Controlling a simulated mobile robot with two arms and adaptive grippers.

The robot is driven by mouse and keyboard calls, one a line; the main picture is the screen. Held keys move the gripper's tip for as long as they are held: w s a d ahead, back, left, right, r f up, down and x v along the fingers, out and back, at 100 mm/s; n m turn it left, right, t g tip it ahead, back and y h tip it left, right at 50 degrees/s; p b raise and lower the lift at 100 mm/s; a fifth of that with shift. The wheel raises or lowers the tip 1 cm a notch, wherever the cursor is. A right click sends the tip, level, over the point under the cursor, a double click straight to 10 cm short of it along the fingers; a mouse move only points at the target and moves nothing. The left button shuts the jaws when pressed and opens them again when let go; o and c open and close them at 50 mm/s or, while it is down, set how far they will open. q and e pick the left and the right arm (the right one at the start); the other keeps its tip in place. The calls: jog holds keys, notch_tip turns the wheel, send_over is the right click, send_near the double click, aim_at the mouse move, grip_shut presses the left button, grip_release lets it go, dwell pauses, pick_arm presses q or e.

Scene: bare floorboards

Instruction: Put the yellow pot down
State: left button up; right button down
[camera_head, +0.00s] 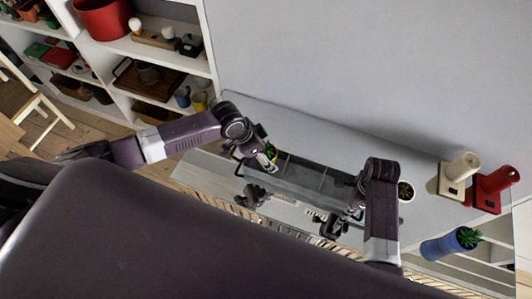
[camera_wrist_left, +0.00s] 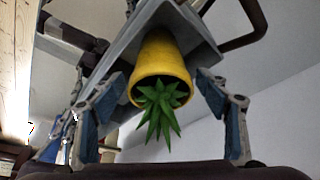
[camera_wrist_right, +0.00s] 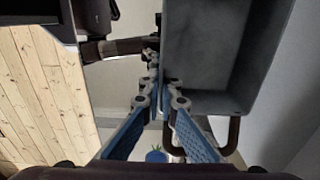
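The yellow pot (camera_wrist_left: 165,65) with a spiky green plant shows in the left wrist view, against a grey bin (camera_wrist_right: 210,105). In the head view the pot (camera_head: 270,156) is at the left end of the bin; I cannot tell whether it rests fully inside. My left gripper (camera_wrist_left: 165,110) is open, its two fingers wide apart on either side of the pot's rim and plant, not touching them. My right gripper (camera_wrist_right: 162,78) is closed at the bin's edge, with the wall apparently between its fingertips. Its contact is hard to see in the head view.
A grey-white surface (camera_head: 300,115) lies behind the bin. A white shelf unit (camera_head: 150,48) with red pot, mugs and trays fills the upper left.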

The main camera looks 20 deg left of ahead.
pick_arm(q)
jog(key=shift+r, duration=0.1)
jog(key=v, duration=1.2)
pick_arm(e)
jog(key=c, duration=2.1)
grip_release()
